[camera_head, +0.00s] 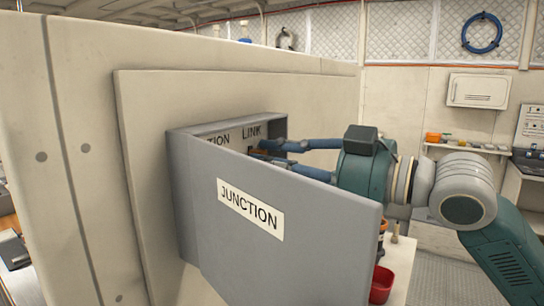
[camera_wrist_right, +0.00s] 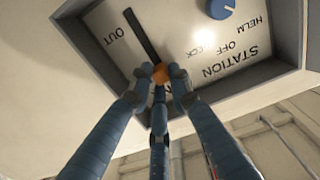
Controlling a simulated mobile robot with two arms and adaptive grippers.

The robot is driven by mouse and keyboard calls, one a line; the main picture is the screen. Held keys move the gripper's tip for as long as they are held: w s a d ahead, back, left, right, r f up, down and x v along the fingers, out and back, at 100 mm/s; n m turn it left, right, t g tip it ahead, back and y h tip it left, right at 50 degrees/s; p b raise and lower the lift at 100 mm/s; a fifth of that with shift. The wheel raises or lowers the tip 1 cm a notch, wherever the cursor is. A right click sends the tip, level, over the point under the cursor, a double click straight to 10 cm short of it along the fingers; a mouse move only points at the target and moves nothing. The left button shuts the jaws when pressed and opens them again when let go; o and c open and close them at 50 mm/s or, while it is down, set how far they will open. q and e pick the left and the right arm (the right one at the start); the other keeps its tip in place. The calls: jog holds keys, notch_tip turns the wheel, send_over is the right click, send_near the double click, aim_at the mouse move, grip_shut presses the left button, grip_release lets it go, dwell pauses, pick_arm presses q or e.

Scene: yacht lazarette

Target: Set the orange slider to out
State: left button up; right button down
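The orange slider (camera_wrist_right: 160,74) shows in the right wrist view at the lower end of a black slot (camera_wrist_right: 141,34). The word OUT (camera_wrist_right: 113,33) is printed beside the slot's other end; a label near the slider is mostly hidden by my fingers. My right gripper (camera_wrist_right: 161,76) has its blue fingertips close around the slider and appears shut on it. In the head view my right gripper (camera_head: 260,152) reaches into the grey junction box (camera_head: 185,165), behind its open door (camera_head: 290,250). The slider is hard to make out there. My left gripper is not in view.
The open door marked JUNCTION stands in front of the box, close below my right fingers. A blue knob (camera_wrist_right: 220,8) with HELM, OFF and DECK labels sits on the same panel. A red bin (camera_head: 381,285) stands on a ledge behind the door.

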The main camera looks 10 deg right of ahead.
notch_tip(320, 180, down, 8)
jog(key=b, duration=0.4)
jog(key=shift+a+r, duration=0.15)
jog(key=shift+r, duration=0.1)
jog(key=c, duration=1.8)
grip_release()
jog(key=shift+f, duration=0.1)
jog(key=shift+c, duration=0.2)
jog(key=shift+o, duration=0.8)
jog(key=shift+s, duration=0.1)
jog(key=v, duration=1.2)
jog(key=shift+r, duration=0.2)
